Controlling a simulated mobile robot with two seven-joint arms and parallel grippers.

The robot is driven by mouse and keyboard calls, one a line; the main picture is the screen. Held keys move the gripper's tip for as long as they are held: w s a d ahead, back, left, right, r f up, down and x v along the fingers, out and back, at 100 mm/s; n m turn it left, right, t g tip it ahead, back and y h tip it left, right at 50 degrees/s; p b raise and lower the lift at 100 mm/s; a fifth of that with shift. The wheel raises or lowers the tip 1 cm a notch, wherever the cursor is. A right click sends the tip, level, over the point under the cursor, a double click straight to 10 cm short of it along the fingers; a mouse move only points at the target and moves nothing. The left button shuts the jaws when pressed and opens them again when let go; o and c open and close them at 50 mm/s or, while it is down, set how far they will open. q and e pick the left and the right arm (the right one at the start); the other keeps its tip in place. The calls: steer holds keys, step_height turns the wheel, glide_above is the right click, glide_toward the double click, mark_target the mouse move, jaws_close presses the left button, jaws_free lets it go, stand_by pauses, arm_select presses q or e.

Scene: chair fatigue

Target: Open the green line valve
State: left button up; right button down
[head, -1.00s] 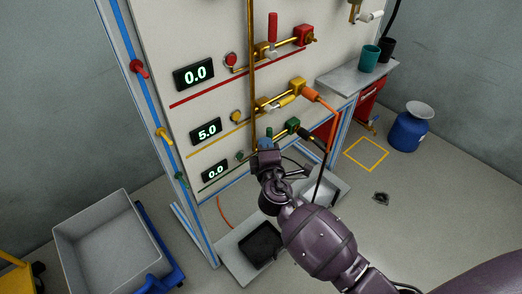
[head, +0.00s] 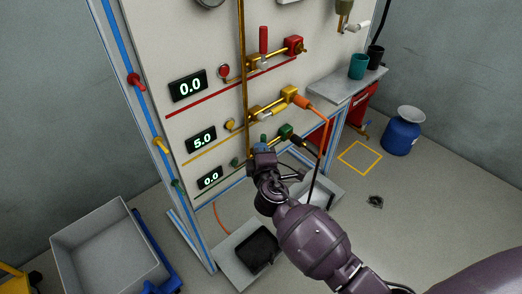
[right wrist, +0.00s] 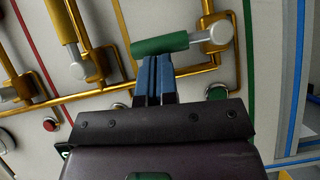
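The green valve handle (head: 264,138) sticks upright across the lowest pipe on the panel, left of a green block (head: 285,131). Its display (head: 210,178) reads 0.0. In the right wrist view the green handle (right wrist: 160,43) lies just past my fingertips, beside a silver valve body (right wrist: 215,33). My right gripper (head: 262,148) is at the handle's lower side and hides part of the green line. Its blue fingers (right wrist: 155,68) are together with nothing visible between them. They are at the handle's edge; I cannot tell if they touch it. My left gripper is not in view.
Above are the yellow line, its display (head: 201,140) at 5.0, and the red line with an upright red handle (head: 263,39). A vertical brass pipe (head: 242,60) runs close by. A shelf (head: 335,88) stands right; a grey bin (head: 105,255) stands left.

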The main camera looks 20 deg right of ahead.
arm_select(q)
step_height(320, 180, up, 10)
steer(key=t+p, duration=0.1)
steer(key=p, duration=0.9)
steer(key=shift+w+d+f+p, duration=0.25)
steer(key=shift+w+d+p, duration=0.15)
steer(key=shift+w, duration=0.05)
arm_select(e)
steer(key=w+d+f+m+g+y, duration=0.3)
steer(key=d+m+g+y, duration=0.2)
steer(key=d+m, duration=0.3)
steer(key=shift+y, duration=0.3)
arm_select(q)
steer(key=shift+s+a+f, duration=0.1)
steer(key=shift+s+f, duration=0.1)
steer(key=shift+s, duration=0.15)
arm_select(e)
steer(key=shift+d+f, duration=0.1)
steer(key=shift+f, duration=0.05)
